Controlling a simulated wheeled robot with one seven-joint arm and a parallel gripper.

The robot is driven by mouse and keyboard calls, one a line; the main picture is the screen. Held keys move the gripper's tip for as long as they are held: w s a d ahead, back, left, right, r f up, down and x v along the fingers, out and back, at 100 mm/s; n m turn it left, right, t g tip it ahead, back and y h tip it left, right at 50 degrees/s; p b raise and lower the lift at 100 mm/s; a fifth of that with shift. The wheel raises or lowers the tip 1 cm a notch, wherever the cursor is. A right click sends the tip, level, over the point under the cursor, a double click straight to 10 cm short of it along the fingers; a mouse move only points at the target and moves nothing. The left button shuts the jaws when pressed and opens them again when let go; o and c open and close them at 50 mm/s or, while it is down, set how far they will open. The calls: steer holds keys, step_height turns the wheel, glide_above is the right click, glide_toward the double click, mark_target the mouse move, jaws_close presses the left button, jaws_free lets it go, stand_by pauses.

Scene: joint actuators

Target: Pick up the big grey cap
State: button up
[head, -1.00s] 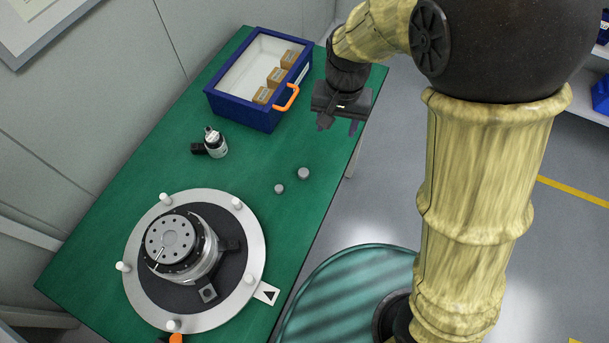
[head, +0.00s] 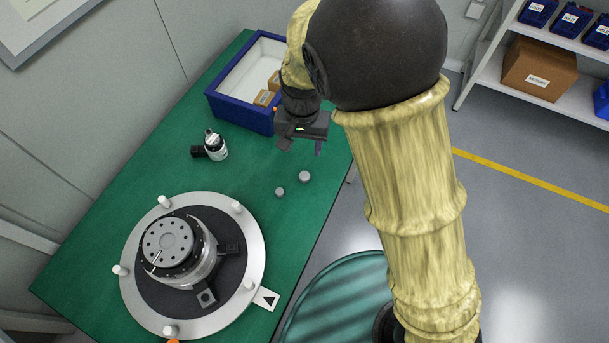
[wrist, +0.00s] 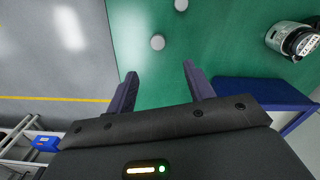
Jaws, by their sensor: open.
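The big grey cap (head: 305,176) stands on the green table near its right edge. It also shows in the wrist view (wrist: 157,42), beyond my fingertips and roughly in line with the gap between them. My gripper (head: 303,148) is open and empty, above the table between the blue bin and the big cap. Its two fingers (wrist: 160,70) are spread in the wrist view.
The blue bin (head: 238,113) with small boxes stands at the back, partly behind my arm. A small motor (head: 215,147) is left of the caps. A round actuator fixture (head: 256,240) with white pegs fills the table's front. The table around the caps is clear.

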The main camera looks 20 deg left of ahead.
glide_above(305, 175)
steer(key=f, duration=0.7)
steer(key=shift+a+f, duration=0.2)
steer(key=shift+a, duration=0.1)
steer(key=shift+d+f, duration=0.15)
steer(key=shift+f, duration=1.15)
steer(key=shift+d+f, duration=0.1)
steer(key=shift+f, duration=1.2)
steer(key=shift+s, duration=0.1)
steer(key=c, duration=1)
